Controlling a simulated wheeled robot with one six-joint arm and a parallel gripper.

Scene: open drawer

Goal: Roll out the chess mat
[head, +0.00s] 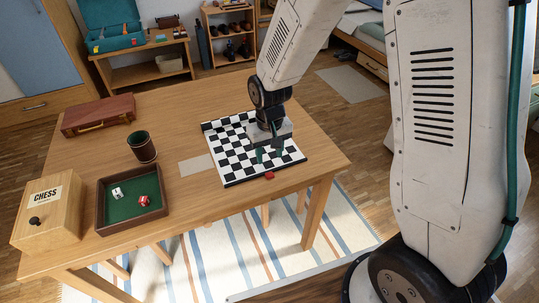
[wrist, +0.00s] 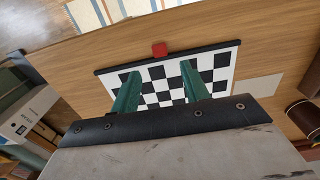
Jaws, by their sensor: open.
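The chess mat (head: 229,152) lies spread out on the right part of the wooden table, its black and white squares facing up. It also shows in the wrist view (wrist: 216,76), with a dark bar along its far edge there. A small red piece (head: 269,175) sits just outside the mat's front edge; it also shows in the wrist view (wrist: 159,48). My gripper (head: 269,154) is over the right part of the mat, pointing down. Its green fingers (wrist: 160,70) are apart with nothing between them. I cannot tell whether the fingertips touch the mat. My gripper hides some squares.
A pale rectangle (head: 197,165) lies left of the mat. Further left are a dark cup (head: 142,147), a green-lined tray (head: 100,215) with dice, a wooden CHESS box (head: 45,222) and a brown case (head: 97,115). The table (head: 190,110) is clear behind the mat.

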